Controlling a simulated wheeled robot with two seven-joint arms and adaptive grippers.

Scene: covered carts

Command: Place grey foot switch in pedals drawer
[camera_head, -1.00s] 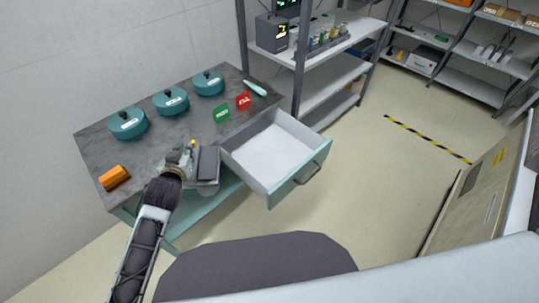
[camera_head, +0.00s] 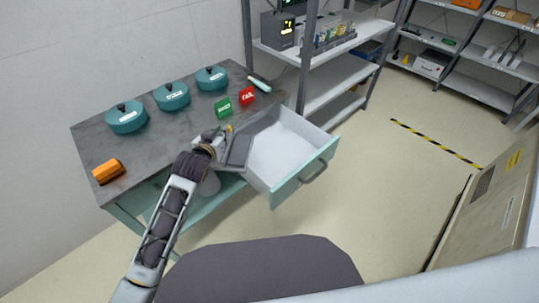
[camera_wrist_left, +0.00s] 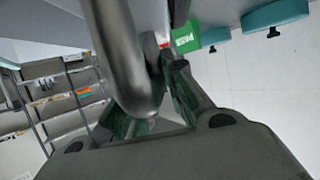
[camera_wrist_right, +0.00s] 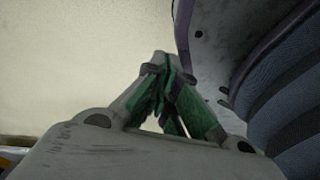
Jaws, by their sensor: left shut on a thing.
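The grey foot switch (camera_head: 238,150) is in my left gripper (camera_head: 222,143), over the left side of the open drawer (camera_head: 302,178). In the left wrist view a large grey rounded body (camera_wrist_left: 122,60), apparently the foot switch, hides part of the left gripper (camera_wrist_left: 155,80). The drawer is pulled out from the teal table, with a pale, empty-looking floor. Whether the switch touches the drawer wall cannot be told. My right gripper (camera_wrist_right: 165,70) shows only in its wrist view, with its fingers together and nothing seen between them.
On the grey tabletop (camera_head: 150,155) stand several teal round cases (camera_head: 172,96), an orange block (camera_head: 108,171), a green tag (camera_head: 222,106) and a red tag (camera_head: 247,96). A shelf rack (camera_head: 303,60) rises behind the drawer.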

